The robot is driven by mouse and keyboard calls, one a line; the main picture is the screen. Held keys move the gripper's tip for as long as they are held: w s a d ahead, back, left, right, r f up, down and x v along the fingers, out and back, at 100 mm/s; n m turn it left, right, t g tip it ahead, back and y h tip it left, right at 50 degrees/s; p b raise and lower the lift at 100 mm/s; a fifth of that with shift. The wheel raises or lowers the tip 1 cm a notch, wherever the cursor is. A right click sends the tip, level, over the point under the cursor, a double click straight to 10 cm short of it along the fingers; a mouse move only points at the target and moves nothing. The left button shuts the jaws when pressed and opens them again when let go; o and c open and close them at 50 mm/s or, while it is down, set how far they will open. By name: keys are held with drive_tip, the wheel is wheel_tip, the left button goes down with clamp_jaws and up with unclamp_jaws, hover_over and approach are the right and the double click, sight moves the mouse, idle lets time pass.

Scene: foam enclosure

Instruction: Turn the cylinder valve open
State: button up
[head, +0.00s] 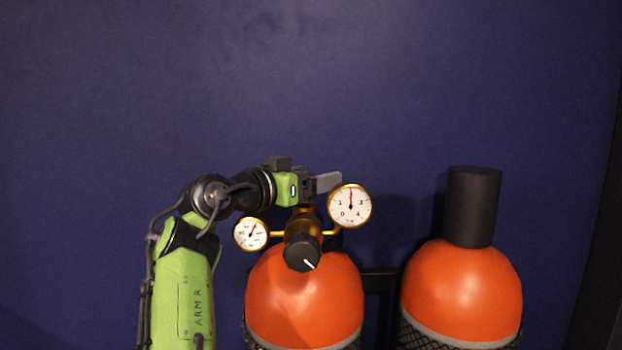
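An orange cylinder (305,300) stands upright at the bottom centre, with a brass regulator (302,222) at its top. A black knob (301,254) with a white line faces me on the regulator; the line points down and right. My gripper (318,186) is just above and behind the regulator, close to the cylinder's top, between the two gauges. A grey finger extends to the right, partly behind the right gauge. No separate cylinder valve handle can be made out; the gripper and regulator cover that area. I cannot tell whether the gripper touches or grips anything.
A right gauge (350,206) and a smaller left gauge (251,234) flank the regulator. A second orange cylinder (462,291) with a black cap (472,206) stands to the right. A dark blue wall (300,80) is behind; the space above is clear.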

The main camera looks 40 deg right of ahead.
wheel_tip(320, 180, up, 10)
drive_tip(key=p, duration=0.7)
